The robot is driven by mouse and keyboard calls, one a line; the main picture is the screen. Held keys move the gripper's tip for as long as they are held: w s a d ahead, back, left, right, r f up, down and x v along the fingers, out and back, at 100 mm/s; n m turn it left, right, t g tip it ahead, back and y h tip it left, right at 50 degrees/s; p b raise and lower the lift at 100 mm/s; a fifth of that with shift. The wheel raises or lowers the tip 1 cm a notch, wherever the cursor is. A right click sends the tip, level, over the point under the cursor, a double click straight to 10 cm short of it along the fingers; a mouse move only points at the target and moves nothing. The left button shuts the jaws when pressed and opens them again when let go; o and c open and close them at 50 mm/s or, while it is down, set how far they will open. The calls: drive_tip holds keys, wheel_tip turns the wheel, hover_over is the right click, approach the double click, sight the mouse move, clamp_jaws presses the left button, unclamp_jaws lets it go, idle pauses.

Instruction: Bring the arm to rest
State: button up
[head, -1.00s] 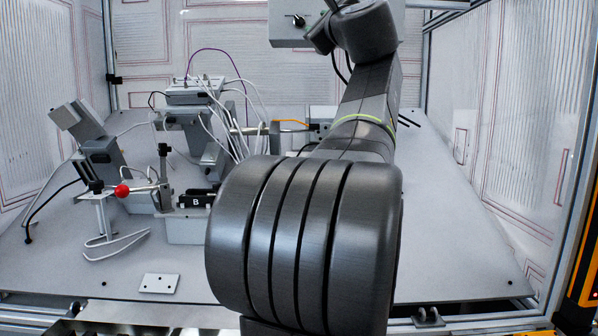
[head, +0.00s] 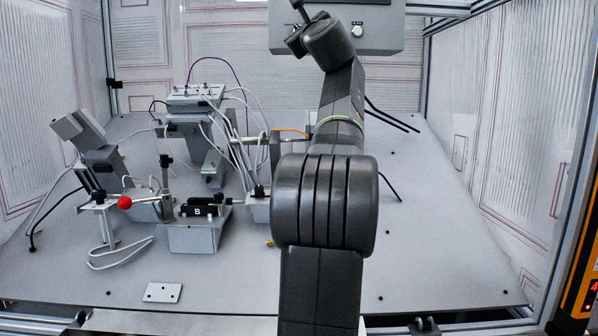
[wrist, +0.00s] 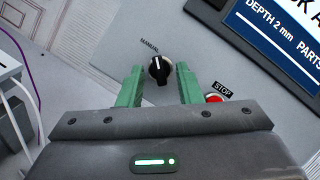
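My arm stands in the middle of the head view, reaching up and away over the grey table (head: 440,240). In the wrist view my gripper (wrist: 159,75) has its two green fingers apart, with nothing between them touching. A black rotary knob (wrist: 159,70) marked MANUAL shows between the fingers on a grey panel; I cannot tell how far beyond the fingertips it is. A red button (wrist: 214,98) marked STOP sits just right of the right finger. In the head view the control box (head: 385,35) is at the top, partly behind my wrist.
A fixture marked B (head: 198,210) and a red-balled lever (head: 125,202) stand on the left. A cabled device (head: 195,98) is at the back left. A small plate (head: 162,292) lies at the front left. The table's right side is mostly clear. Walls enclose the sides and back.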

drive_tip(key=m+h+p, duration=0.2)
drive_tip(key=m+p, duration=0.1)
drive_tip(key=m, duration=0.2)
drive_tip(key=m+h+p, duration=0.3)
drive_tip(key=m, duration=0.3)
drive_tip(key=a+m+t+h+p, duration=0.1)
drive_tip(key=m+h+p, duration=0.2)
drive_tip(key=m, duration=0.2)
drive_tip(key=shift+r+m+p, duration=0.2)
drive_tip(key=shift+m+p, duration=0.2)
drive_tip(key=m+g+h+p, duration=0.1)
drive_tip(key=m+h+p, duration=0.1)
drive_tip(key=m+p, duration=0.2)
drive_tip(key=shift+a+p, duration=0.1)
drive_tip(key=shift+p, duration=1.3)
drive_tip(key=shift+f+m+h+p, duration=0.25)
drive_tip(key=shift+m+h+p, duration=0.15)
drive_tip(key=shift+m+p, duration=0.3)
